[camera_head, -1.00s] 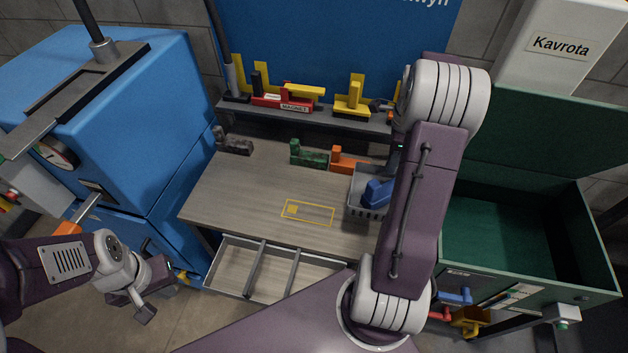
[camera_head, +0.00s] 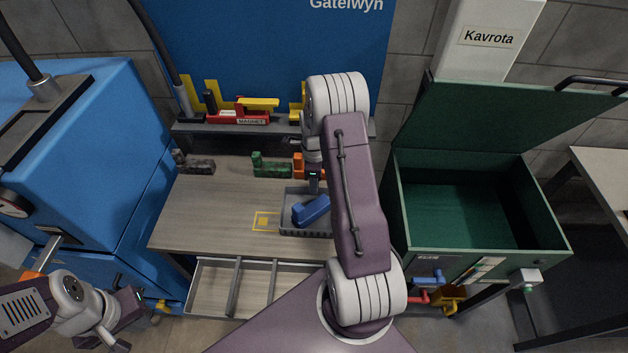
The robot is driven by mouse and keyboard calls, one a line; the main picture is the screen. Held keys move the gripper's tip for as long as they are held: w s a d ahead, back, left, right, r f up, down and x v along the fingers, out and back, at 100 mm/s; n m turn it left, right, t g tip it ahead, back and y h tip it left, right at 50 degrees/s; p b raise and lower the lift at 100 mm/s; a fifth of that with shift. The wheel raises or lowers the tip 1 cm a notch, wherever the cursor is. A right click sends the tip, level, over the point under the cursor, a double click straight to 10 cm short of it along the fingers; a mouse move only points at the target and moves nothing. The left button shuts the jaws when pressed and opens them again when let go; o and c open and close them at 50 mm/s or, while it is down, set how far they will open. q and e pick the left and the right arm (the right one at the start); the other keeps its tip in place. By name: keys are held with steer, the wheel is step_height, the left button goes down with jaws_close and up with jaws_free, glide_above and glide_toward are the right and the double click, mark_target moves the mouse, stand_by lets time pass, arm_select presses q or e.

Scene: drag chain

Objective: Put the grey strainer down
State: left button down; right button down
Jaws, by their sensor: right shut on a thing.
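The grey strainer (camera_head: 289,231) is an open basket with slotted sides, over the right part of the grey workbench (camera_head: 205,215). A blue block (camera_head: 311,210) lies tilted inside it. In this view the strainer hides the right part of the yellow outline (camera_head: 262,222) marked on the bench. I cannot tell whether its bottom touches the bench. My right gripper (camera_head: 315,188) is shut on the strainer at its back rim; its fingertips are largely hidden. My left gripper (camera_head: 132,325) is empty and open, low at the left, away from the bench.
Behind the strainer are a green part (camera_head: 271,166), an orange part (camera_head: 298,167) and a dark part (camera_head: 195,164). A shelf (camera_head: 190,129) holds yellow and red pieces. An open drawer (camera_head: 215,285) is below. A green chest (camera_head: 470,210) stands right. The bench's left half is clear.

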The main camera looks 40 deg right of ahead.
steer(key=shift+f, duration=0.15)
steer(key=c, duration=1.1)
jaws_free()
step_height(320, 180, up, 12)
steer(key=shift+s+a+r+b, duration=0.1)
steer(key=shift+r+b, duration=0.1)
steer(key=shift+b, duration=0.45)
steer(key=s+a+f+n, duration=0.1)
steer(key=s+a+n, duration=0.6)
steer(key=n, duration=0.6)
steer(key=s+a+f+n+t, duration=0.1)
steer(key=s+a+f+n, duration=0.1)
steer(key=s+a+n, duration=0.4)
steer(key=a+n, duration=0.5)
steer(key=n, duration=0.1)
steer(key=shift+s+a+n, duration=0.2)
steer(key=shift+s+n, duration=0.15)
steer(key=shift+n, duration=0.05)
